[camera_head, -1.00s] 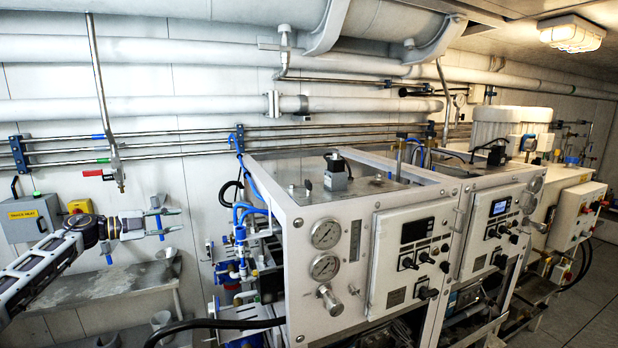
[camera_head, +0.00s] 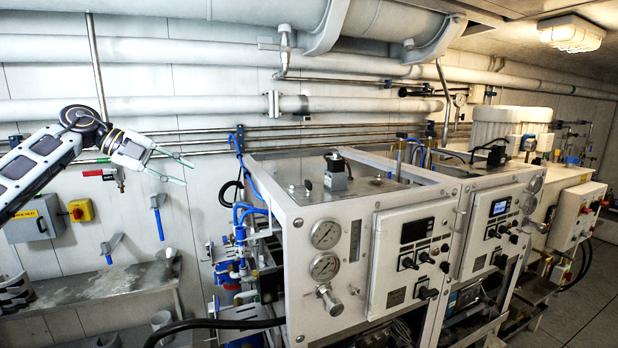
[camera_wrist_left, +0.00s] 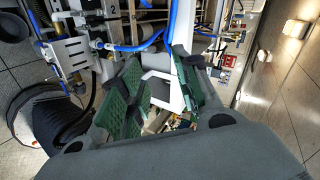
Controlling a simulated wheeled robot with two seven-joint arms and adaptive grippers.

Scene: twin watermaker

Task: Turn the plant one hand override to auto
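The nearer watermaker cabinet (camera_head: 335,220) has a white control panel (camera_head: 385,250) with a dark display and several black selector knobs (camera_head: 408,262). Which knob is the plant one hand override, and its position, I cannot tell; the lettering is too small. A second, similar panel (camera_head: 490,235) with a lit display stands to its right. My left gripper (camera_head: 189,174) is open and empty in front of the back wall, left of the nearer cabinet and apart from it. In the left wrist view its green-padded fingers (camera_wrist_left: 163,88) are spread. My right gripper is not in view.
A grey bench (camera_head: 110,285) stands below my left arm. A grey box (camera_head: 35,222) and a yellow-red switch (camera_head: 81,210) are on the wall. Blue hoses (camera_head: 248,180) and two gauges (camera_head: 325,234) lie between my left gripper and the panel. A black hose (camera_head: 215,324) crosses in front.

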